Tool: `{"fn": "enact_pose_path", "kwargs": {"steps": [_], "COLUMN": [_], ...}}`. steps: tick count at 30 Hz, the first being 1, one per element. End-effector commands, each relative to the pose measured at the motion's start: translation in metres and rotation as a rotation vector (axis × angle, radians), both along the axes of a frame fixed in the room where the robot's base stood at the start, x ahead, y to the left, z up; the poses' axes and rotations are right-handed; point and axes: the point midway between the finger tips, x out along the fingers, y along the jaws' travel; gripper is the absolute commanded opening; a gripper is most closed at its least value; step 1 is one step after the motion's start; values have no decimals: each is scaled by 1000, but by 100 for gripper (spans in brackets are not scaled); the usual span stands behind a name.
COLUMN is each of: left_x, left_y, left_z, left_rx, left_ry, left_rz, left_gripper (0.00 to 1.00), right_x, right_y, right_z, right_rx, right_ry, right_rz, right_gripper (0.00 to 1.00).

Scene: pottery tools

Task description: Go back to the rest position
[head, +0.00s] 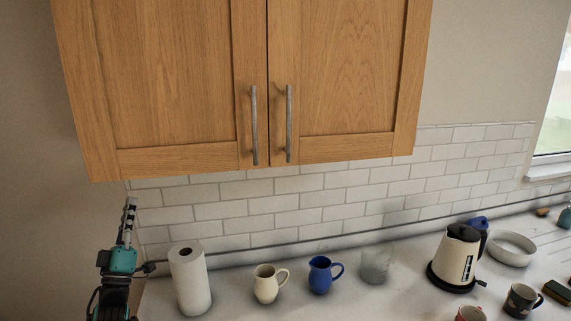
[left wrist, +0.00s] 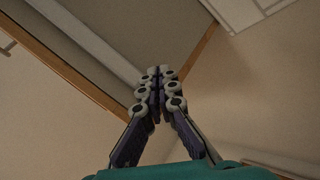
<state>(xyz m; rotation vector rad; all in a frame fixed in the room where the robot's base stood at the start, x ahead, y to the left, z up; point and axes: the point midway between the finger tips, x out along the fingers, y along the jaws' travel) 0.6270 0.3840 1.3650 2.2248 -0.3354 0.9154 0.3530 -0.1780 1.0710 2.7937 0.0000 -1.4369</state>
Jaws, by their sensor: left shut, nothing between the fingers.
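My left gripper (head: 129,212) stands upright at the lower left in the head view, left of the paper towel roll and below the cabinet's left end. Its fingers point up. In the left wrist view the left gripper (left wrist: 160,75) shows its fingers closed together at the tips with nothing between them. My right gripper is not in view.
A wooden wall cabinet (head: 190,80) hangs above the counter (head: 230,307). A paper towel roll (head: 189,280), a cream jug (head: 265,284), a blue jug (head: 320,275), a clear glass (head: 376,264), a kettle (head: 455,260), a white bowl (head: 512,249) and mugs (head: 520,300) stand on it.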

Motion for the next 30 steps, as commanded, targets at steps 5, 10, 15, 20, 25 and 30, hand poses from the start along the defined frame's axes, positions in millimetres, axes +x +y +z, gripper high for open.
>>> {"fn": "enact_pose_path", "kwargs": {"steps": [5,10,15,20,25,30], "left_x": [0,0,1,5,-12,-66], "left_y": [0,0,-2,-15,-50,-99], "left_z": [-17,-16,-15,-21,-64,-143], "left_rx": [0,0,-2,-1,70,247], "left_ry": [0,0,18,179,545,957], "left_rz": [0,0,13,120,260,280], "left_gripper": [0,0,0,0,0,0], "right_x": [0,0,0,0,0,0], "right_y": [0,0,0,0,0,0], "right_z": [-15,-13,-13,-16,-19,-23], "right_rx": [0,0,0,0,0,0], "right_ry": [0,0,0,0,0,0], "right_rz": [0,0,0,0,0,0], "right_gripper": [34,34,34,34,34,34]}}
